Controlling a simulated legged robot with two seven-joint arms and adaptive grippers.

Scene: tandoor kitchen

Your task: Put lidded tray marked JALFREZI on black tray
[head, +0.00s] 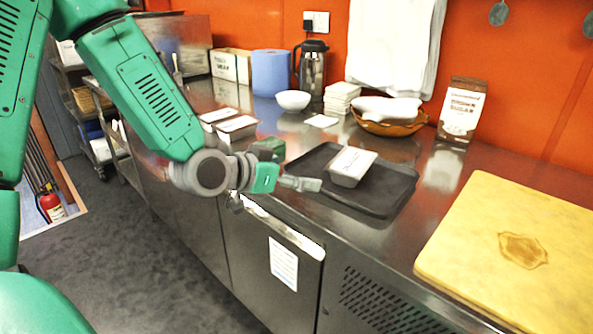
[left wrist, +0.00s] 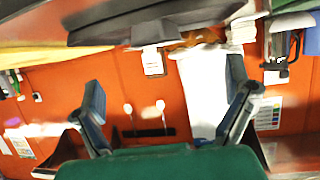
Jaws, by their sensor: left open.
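The black tray (head: 392,196) lies flat on the steel counter. A grey tray with a white lid (head: 352,164) sits on it, towards its far left part; dark writing on the lid is too small to read. Two more lidded trays (head: 237,126) (head: 219,114) stand on the counter to the left, their markings also unreadable. My left gripper (head: 294,178) is open and empty beside the black tray's left edge. Its two spread fingers show in the left wrist view (left wrist: 166,100), with the black tray (left wrist: 95,32) upside down at the top. My right gripper is not in view.
A yellow board (head: 520,250) lies at the right. A basket (head: 388,122), white bowl (head: 293,100), flask (head: 312,65), blue roll (head: 271,73) and sugar bag (head: 462,110) stand along the back. Bare counter (head: 415,240) lies between black tray and board.

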